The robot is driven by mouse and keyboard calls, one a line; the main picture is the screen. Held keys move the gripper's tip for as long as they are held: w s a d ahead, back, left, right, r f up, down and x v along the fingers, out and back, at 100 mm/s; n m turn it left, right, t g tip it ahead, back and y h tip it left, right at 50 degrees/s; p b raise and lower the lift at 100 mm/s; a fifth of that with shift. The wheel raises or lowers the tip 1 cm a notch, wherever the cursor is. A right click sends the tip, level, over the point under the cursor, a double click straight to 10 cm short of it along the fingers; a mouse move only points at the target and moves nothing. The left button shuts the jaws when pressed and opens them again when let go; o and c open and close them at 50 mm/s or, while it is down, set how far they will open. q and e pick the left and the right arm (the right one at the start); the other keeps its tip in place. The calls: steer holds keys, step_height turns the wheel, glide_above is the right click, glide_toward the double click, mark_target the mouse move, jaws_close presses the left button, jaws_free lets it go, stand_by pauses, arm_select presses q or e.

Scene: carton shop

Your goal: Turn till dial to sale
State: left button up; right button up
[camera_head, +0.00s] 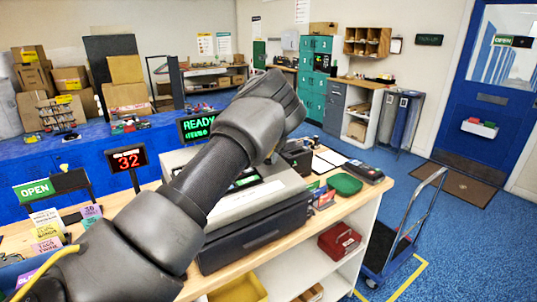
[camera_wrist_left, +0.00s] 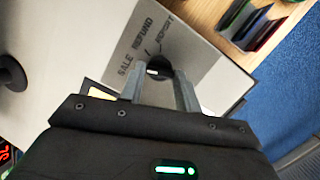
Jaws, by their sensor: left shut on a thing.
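The till (camera_head: 285,190) stands on the wooden counter, a grey top over a dark drawer. Its dial (camera_wrist_left: 158,66) shows in the left wrist view as a small dark round knob on a grey panel (camera_wrist_left: 190,50) printed SALE, REFUND and REPORT. A pale mark on the knob lies toward its left side, where SALE is printed; I cannot tell its exact setting. My left gripper (camera_wrist_left: 160,88) has its two fingers on either side of the dial, shut on it. In the head view my left arm hides the dial and most of that gripper. My right gripper is out of view.
A display reading 32 (camera_head: 127,158) and a READY display (camera_head: 197,124) stand behind and left of the till. A green tray (camera_head: 345,184) and a card terminal (camera_head: 361,172) lie to its right. A hand cart (camera_head: 400,235) stands on the blue floor beyond the counter.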

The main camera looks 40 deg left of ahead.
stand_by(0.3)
arm_select(q)
steer(key=o, duration=1)
steer(key=b+v, duration=0.2)
steer(key=v, duration=0.9)
steer(key=shift+w, duration=0.15)
steer(key=shift+a, duration=0.15)
